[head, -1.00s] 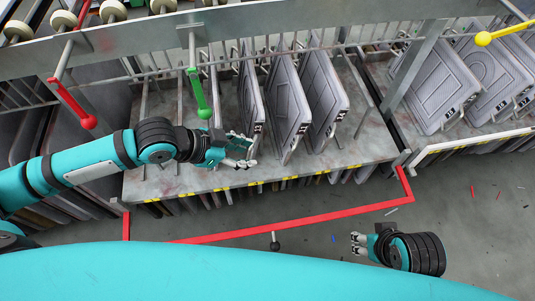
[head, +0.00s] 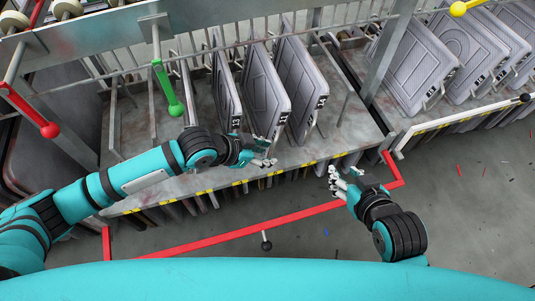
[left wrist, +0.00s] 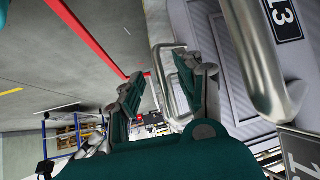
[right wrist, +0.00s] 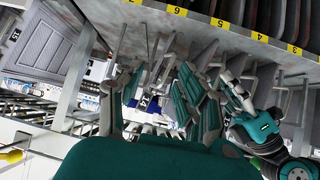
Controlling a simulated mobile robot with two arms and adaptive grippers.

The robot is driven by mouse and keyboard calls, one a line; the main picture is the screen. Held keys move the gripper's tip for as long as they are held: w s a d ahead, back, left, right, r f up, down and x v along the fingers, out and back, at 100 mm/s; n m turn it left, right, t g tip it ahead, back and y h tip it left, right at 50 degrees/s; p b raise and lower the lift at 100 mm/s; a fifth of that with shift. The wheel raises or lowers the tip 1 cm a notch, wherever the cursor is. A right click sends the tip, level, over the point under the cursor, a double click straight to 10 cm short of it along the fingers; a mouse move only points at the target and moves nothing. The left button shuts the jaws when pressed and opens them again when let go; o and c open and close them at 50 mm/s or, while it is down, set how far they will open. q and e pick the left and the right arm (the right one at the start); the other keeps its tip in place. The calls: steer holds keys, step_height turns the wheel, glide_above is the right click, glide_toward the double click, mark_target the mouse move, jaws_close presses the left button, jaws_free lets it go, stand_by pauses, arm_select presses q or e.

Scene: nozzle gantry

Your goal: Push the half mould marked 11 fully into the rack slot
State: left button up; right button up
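Several grey half moulds stand on edge in the rack (head: 150,180): a left one (head: 227,92), a middle one (head: 264,95) and a right one (head: 302,82). In the left wrist view a nearby mould (left wrist: 225,75) has a label (left wrist: 285,18) reading 13. My left gripper (head: 268,162) is open and empty at the lower front of the middle mould; a steel handle (left wrist: 160,62) shows beside its fingers (left wrist: 158,85). My right gripper (head: 338,180) is open and empty in front of the rack edge.
A red frame bar (head: 250,230) runs along the floor before the rack. A green-knobbed lever (head: 175,108) and a red-knobbed lever (head: 48,130) hang from the gantry. More moulds (head: 415,70) stand in a right-hand rack. The floor at right is mostly clear.

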arm_select(q)
steer(key=shift+w+d+f, duration=0.25)
steer(key=shift+d+f, duration=0.2)
steer(key=shift+f, duration=0.05)
arm_select(e)
steer(key=shift+w+a+r+t, duration=0.3)
steer(key=shift+w+r+t, duration=0.4)
steer(key=shift+w+r, duration=0.05)
arm_select(q)
steer(key=shift+c, duration=0.4)
jaws_close()
